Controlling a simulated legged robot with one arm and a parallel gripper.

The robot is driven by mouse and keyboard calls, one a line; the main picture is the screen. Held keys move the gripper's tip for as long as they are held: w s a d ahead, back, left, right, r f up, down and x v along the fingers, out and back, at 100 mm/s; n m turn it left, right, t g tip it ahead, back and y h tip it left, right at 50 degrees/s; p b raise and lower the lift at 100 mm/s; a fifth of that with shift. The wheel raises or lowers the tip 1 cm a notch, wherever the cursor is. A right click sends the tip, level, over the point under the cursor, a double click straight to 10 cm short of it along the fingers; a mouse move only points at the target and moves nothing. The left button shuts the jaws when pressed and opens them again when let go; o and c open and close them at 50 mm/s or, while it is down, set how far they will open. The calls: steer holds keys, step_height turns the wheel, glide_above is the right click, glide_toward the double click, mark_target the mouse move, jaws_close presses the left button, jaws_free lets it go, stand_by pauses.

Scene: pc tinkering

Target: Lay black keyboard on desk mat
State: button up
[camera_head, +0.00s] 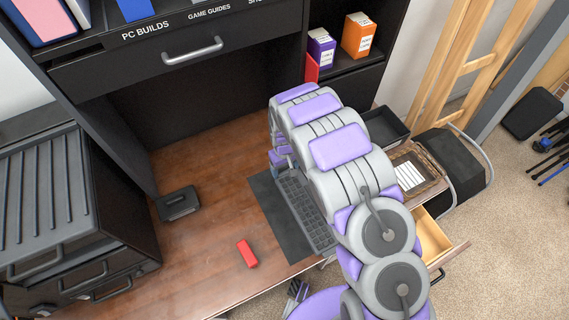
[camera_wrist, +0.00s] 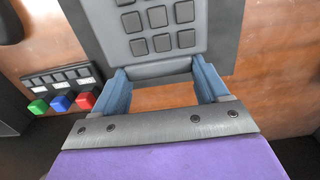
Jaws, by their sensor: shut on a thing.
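The black keyboard (camera_head: 308,212) lies over the dark desk mat (camera_head: 268,207) on the wooden desk, partly hidden by my arm in the head view. In the wrist view the keyboard (camera_wrist: 160,47) looks grey with square keys, and its near end sits between the two blue fingers of my gripper (camera_wrist: 162,72). My gripper is shut on that end. The mat (camera_wrist: 229,35) shows beside the keyboard in the wrist view. I cannot tell whether the keyboard touches the mat. My gripper is hidden behind my arm in the head view.
A red block (camera_head: 247,253) and a small black box (camera_head: 178,203) lie on the desk (camera_head: 215,165). A panel with green, blue and red parts (camera_wrist: 60,88) shows at left in the wrist view. An open drawer (camera_head: 435,240) and a black tray (camera_head: 387,127) are at right.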

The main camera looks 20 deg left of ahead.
steer(key=shift+f, duration=3.25)
steer(key=o, duration=1.4)
step_height(320, 180, up, 17)
steer(key=shift+w+r+p, duration=0.1)
steer(key=shift+p, duration=0.95)
